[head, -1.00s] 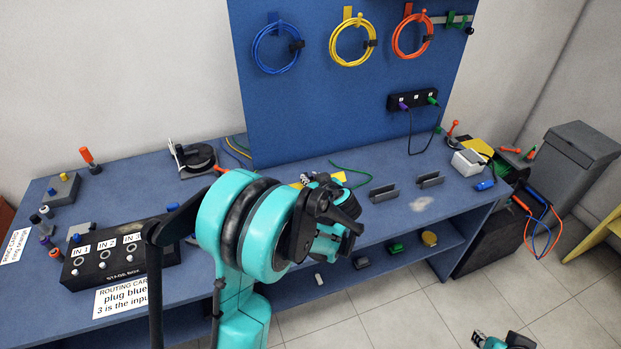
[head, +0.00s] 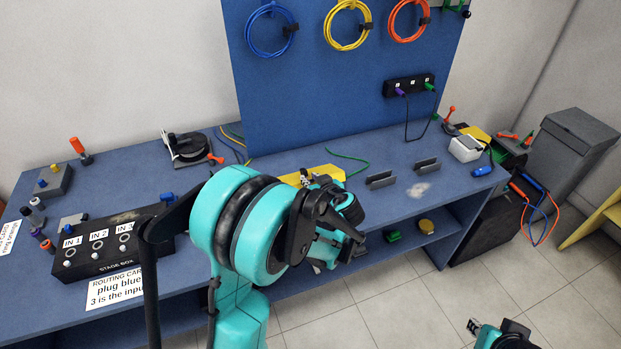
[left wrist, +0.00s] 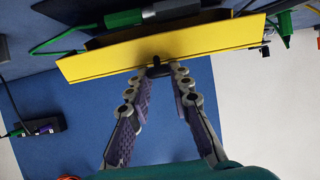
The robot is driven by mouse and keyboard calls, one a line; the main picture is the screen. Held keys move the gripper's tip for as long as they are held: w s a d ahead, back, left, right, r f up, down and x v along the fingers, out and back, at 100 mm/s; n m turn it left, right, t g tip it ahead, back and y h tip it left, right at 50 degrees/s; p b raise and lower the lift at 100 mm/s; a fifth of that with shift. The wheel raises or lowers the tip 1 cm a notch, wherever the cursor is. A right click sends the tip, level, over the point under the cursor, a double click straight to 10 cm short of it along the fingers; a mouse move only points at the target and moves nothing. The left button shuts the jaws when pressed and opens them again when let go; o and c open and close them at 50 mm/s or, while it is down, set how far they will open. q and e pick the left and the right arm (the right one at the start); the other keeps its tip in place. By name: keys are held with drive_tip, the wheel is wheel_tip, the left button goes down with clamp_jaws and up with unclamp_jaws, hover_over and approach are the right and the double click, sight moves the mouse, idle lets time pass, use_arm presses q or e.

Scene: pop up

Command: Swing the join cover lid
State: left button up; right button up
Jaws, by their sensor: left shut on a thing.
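The yellow join cover lid (head: 332,172) shows behind my left gripper on the blue bench in the head view. In the left wrist view the lid (left wrist: 210,45) is a long yellow panel across the top, with a small dark knob (left wrist: 157,68) on its near edge. A green connector and a grey one lie beyond the panel. My left gripper (left wrist: 157,78) is shut on the knob, its fingers on either side of it. In the head view my left gripper (head: 325,215) partly hides the lid. My right gripper (head: 473,326) is low at the right, away from the bench, its jaws too small to judge.
The stage box (head: 110,250) and routing card (head: 117,289) are at the bench's left. A cable reel (head: 188,148) stands behind my left arm. Two grey holders (head: 381,179) are right of the lid. The blue panel (head: 330,90) with coiled cables rises behind.

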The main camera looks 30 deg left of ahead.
use_arm(q)
drive_tip(key=shift+s+d+f, duration=0.3)
drive_tip(key=shift+d+f, duration=0.05)
drive_tip(key=shift+f, duration=0.3)
drive_tip(key=shift+s+d+f, duration=0.3)
drive_tip(key=shift+d+f, duration=0.05)
drive_tip(key=shift+f, duration=0.3)
drive_tip(key=shift+s+d+f, duration=0.1)
drive_tip(key=shift+f, duration=0.2)
drive_tip(key=shift+s+d+f, duration=0.2)
drive_tip(key=shift+d+f, duration=0.05)
drive_tip(key=shift+f, duration=0.5)
drive_tip(key=o, duration=0.7)
drive_tip(key=shift+f, duration=0.15)
